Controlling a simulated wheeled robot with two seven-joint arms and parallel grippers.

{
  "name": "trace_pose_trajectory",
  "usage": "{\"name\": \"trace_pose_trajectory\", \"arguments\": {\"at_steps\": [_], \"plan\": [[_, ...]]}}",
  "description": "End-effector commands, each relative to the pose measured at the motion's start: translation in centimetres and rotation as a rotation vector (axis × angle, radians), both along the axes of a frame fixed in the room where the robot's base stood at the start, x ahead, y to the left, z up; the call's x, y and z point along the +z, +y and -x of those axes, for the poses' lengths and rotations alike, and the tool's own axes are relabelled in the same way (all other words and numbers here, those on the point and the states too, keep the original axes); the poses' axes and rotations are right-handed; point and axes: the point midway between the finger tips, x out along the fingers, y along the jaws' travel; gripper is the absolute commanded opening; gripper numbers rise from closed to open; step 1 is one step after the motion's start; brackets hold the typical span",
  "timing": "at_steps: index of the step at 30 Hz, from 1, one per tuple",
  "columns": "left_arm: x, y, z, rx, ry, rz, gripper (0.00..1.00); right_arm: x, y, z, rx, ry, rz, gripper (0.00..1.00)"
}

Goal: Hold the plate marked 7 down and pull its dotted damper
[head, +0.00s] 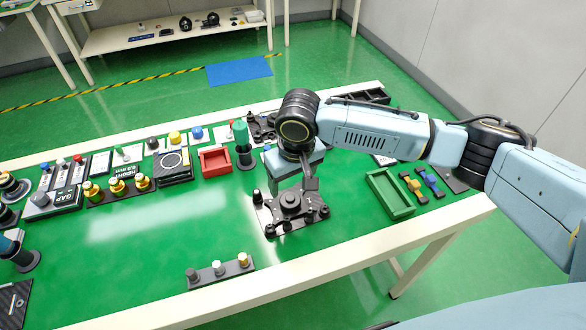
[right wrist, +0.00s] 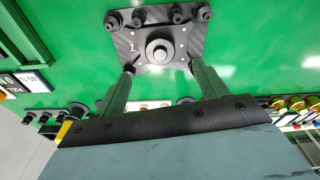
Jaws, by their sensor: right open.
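A dark square plate (head: 268,217) lies on the green table top below my right gripper. The plate also shows in the right wrist view (right wrist: 134,46), with one small white mark that could be a 1 or a 7. A large round knob (right wrist: 159,50) stands at its middle, and several small dark dampers (right wrist: 177,13) stand along its edges. I cannot tell which damper is dotted. My right gripper (head: 291,188) is open and points down; in the right wrist view its fingertips (right wrist: 161,69) are apart at the plate's near edge. Contact is unclear. My left gripper is out of view.
A green tray (head: 377,193) lies right of the plate, and a red tray (head: 215,168) lies to the left. A dark upright post with a green top (head: 242,142) stands close behind. A strip with three pegs (head: 219,271) lies near the front edge. The left middle is clear.

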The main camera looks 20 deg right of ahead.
Motion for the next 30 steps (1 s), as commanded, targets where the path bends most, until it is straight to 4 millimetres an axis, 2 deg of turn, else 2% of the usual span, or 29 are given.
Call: {"name": "trace_pose_trajectory", "arguments": {"at_steps": [1, 6, 12, 18, 26, 30], "plan": [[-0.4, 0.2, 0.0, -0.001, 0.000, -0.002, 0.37, -1.3, 0.0, -0.1, 0.000, 0.002, 0.000, 0.72], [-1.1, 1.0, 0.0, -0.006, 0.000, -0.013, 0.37, -4.6, 0.1, -0.5, 0.001, 0.001, 0.001, 0.72], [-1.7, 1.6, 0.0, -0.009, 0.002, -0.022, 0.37, -7.2, 0.2, -0.8, 0.001, 0.000, 0.000, 0.72], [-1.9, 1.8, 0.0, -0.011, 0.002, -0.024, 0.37, -8.3, 0.2, -1.0, 0.002, -0.001, 0.000, 0.72], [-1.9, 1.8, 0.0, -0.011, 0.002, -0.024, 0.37, -8.3, 0.3, -1.0, 0.002, -0.002, 0.000, 0.72], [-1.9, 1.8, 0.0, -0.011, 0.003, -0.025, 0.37, -8.3, 0.3, -1.0, 0.002, -0.002, 0.000, 0.55]]}}
